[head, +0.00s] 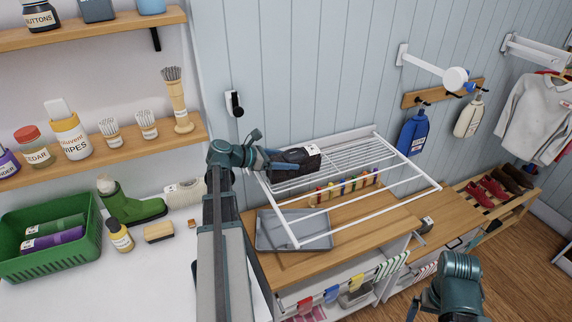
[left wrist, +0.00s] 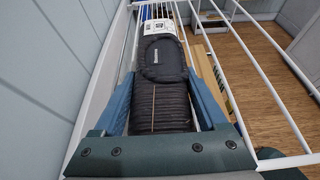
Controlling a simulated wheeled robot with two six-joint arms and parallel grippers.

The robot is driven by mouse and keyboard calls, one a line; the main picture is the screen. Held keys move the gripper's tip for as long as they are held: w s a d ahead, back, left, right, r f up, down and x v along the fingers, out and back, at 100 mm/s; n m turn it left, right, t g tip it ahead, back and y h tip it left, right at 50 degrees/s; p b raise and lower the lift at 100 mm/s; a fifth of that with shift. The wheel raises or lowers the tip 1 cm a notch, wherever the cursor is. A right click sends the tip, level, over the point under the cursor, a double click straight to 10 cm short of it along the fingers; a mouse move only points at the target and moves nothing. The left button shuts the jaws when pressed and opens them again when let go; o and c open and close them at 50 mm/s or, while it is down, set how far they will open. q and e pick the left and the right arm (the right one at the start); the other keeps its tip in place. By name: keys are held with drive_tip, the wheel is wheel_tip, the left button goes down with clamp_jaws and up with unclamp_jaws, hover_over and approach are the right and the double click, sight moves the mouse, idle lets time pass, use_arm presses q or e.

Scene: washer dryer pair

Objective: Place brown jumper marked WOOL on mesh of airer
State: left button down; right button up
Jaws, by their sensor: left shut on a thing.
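My left gripper (head: 264,160) is shut on a folded, very dark brown-black jumper (head: 293,162) with a white tag at its far end; the tag's print is too small to read. In the left wrist view the jumper (left wrist: 162,75) lies lengthwise between the two blue fingers of the gripper (left wrist: 163,105). The white airer (head: 362,157) stands out from the wall, its barred mesh level. The jumper is over the back left part of the mesh; I cannot tell whether it touches the bars. My right wrist and arm show at the lower right, but its fingertips do not.
Below the airer are a wooden worktop (head: 375,228), a grey tray (head: 270,232) and a row of coloured pegs (head: 345,188). Blue (head: 411,133) and white (head: 468,118) bottles hang on the wall to the right. The right part of the mesh is bare.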

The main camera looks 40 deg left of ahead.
use_arm(q)
drive_tip(key=shift+r, duration=0.1)
drive_tip(key=shift+f, duration=0.2)
unclamp_jaws()
drive_tip(key=shift+r, duration=0.1)
drive_tip(key=shift+r, duration=0.25)
drive_tip(key=p+v, duration=0.4)
drive_tip(key=v, duration=0.8)
drive_tip(key=shift+f+p, duration=0.2)
drive_tip(key=shift+p, duration=0.1)
